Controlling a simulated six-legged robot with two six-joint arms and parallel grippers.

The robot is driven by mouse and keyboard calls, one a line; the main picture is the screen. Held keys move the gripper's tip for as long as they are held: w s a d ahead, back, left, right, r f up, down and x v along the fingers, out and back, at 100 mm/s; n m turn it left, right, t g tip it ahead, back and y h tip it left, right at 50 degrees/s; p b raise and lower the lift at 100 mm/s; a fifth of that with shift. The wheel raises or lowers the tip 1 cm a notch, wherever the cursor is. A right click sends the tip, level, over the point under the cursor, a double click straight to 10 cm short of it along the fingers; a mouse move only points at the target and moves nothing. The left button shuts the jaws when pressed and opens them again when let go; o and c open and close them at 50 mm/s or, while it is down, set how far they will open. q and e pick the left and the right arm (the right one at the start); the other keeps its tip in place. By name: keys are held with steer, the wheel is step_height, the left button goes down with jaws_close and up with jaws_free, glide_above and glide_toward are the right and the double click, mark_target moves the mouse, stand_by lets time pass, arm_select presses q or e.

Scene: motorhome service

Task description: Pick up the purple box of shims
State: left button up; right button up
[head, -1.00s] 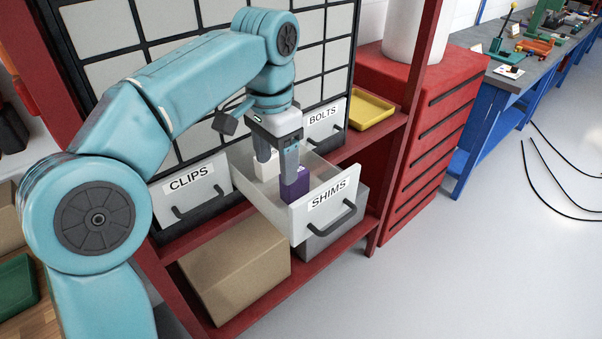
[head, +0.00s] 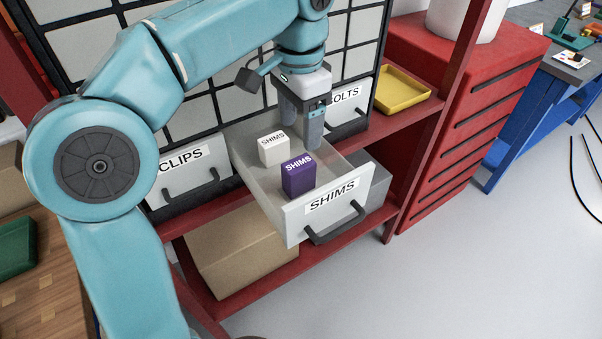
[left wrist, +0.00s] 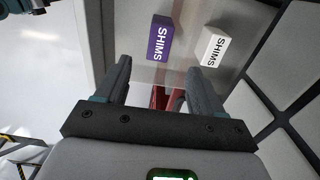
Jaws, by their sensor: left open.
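The purple box of shims (head: 298,177) stands upright in the pulled-out drawer labelled SHIMS (head: 264,203), near its front panel. A white box of shims (head: 273,148) stands behind it, to the left. My left gripper (head: 302,138) is open and empty, over the right side of the drawer, beside and apart from both boxes. In the left wrist view the purple box (left wrist: 159,40) and the white box (left wrist: 215,46) both lie beyond the open fingers (left wrist: 160,92). My right gripper is not in view.
Closed CLIPS (head: 186,176) and BOLTS (head: 346,110) drawers flank the open one. A yellow tray (head: 400,92) sits on the red shelf to the right. A cardboard box (head: 240,255) is on the shelf below. Open floor lies to the right.

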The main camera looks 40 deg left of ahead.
mark_target(298, 164)
arm_select(q)
step_height(298, 164, down, 7)
steer(key=shift+s+d+b, duration=0.1)
steer(key=shift+s+b, duration=0.05)
steer(key=shift+b, duration=0.35)
step_height(298, 164, down, 5)
steer(key=shift+s+f, duration=0.1)
steer(key=shift+f, duration=0.35)
steer(key=c, duration=1.1)
